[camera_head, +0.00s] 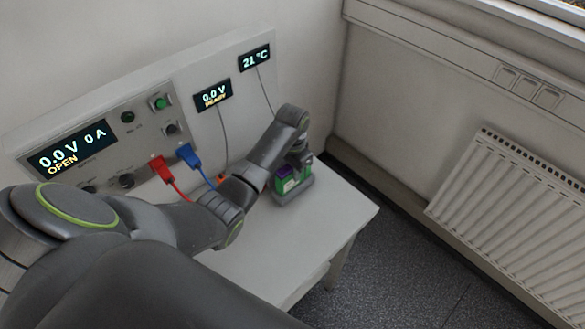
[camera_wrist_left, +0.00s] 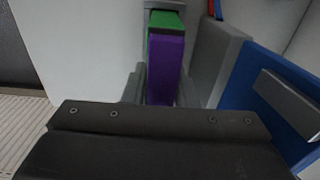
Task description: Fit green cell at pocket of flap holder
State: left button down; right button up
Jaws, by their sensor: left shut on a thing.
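The green cell (camera_head: 290,184) shows in the head view near the right end of the bench, green with a purple part beside it. In the left wrist view a purple face with a green part (camera_wrist_left: 167,20) lies between the fingers. My left gripper (camera_head: 299,158) points down at it and is shut on it. In the left wrist view the gripper (camera_wrist_left: 161,88) has a grey finger on each side of the purple face. A grey base (camera_head: 296,194) lies under the cell; I cannot tell whether it is the flap holder or how the cell sits in it. My right gripper is not in view.
The cycler panel (camera_head: 105,135) stands along the back with red (camera_head: 160,168) and blue (camera_head: 187,155) plugs and cables. The white bench top (camera_head: 335,210) is clear at front right. A blue and grey structure (camera_wrist_left: 255,85) stands right of the fingers in the wrist view.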

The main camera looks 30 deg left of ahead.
pick_arm(q)
jog(key=shift+f+b, duration=0.4)
jog(key=shift+f, duration=0.55)
dwell(0.5)
jog(key=c, duration=1.1)
grip_release()
jog(key=shift+f, duration=0.1)
